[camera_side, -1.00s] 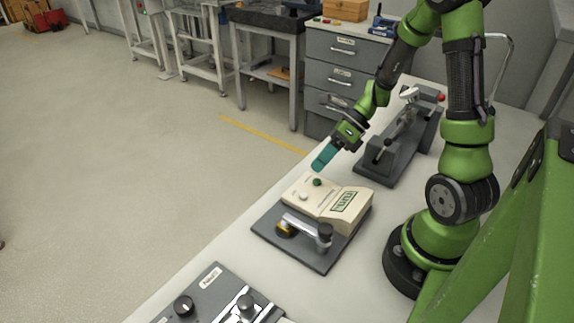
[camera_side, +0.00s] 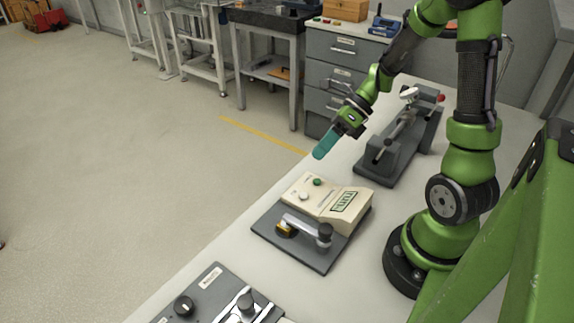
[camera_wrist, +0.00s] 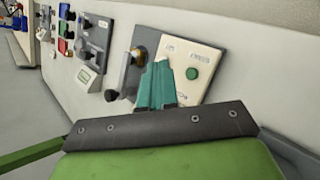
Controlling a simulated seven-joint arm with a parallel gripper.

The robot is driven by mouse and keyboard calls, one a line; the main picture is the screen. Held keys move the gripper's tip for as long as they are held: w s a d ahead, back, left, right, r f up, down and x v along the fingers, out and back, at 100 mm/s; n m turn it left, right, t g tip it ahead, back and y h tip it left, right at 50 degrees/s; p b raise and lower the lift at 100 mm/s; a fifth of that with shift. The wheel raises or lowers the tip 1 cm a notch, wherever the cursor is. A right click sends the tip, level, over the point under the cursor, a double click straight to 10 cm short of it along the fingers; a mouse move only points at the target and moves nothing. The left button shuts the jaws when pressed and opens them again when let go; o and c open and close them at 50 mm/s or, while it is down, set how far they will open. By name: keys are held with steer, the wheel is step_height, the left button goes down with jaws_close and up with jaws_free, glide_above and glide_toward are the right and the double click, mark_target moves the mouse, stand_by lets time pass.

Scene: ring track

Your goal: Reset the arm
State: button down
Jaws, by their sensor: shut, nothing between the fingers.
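My gripper (camera_side: 325,146) has teal fingers, closed together and empty. It hangs in the air above and behind the beige box, apart from it. The wrist view shows the closed fingers (camera_wrist: 157,86) in front of the box. The beige box (camera_side: 323,206) carries a green button (camera_side: 317,182), a white button (camera_side: 304,196) and a small green-framed display (camera_side: 344,202). The green button also shows in the wrist view (camera_wrist: 192,73). The box stands on a dark plate (camera_side: 318,263) with a silver bar (camera_side: 301,226) ending in a dark knob (camera_side: 325,231).
A grey fixture (camera_side: 385,166) with a rod stands behind on the white bench, right of my gripper. A grey panel (camera_side: 202,292) with a black knob lies at the front. Several more devices line the bench in the wrist view. Bare bench lies between the devices.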

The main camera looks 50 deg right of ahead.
steer(key=n, duration=0.1)
steer(key=s+n, duration=0.1)
steer(key=n, duration=0.1)
steer(key=n+h, duration=0.1)
steer(key=shift+s+d+f+n+g, duration=0.15)
steer(key=shift+s+f+n+g, duration=0.1)
steer(key=shift+f+n+g, duration=0.15)
steer(key=s+a+r+n+t+h, duration=0.2)
steer(key=a+r+n, duration=0.2)
steer(key=r+n, duration=0.3)
steer(key=s+a+r+n+t+h, duration=0.2)
steer(key=a+r+n, duration=0.3)
steer(key=n, duration=1.1)
step_height(320, 180, up, 2)
steer(key=shift+a+r+h, duration=0.25)
steer(key=shift+a+h, duration=0.05)
steer(key=shift+h, duration=0.4)
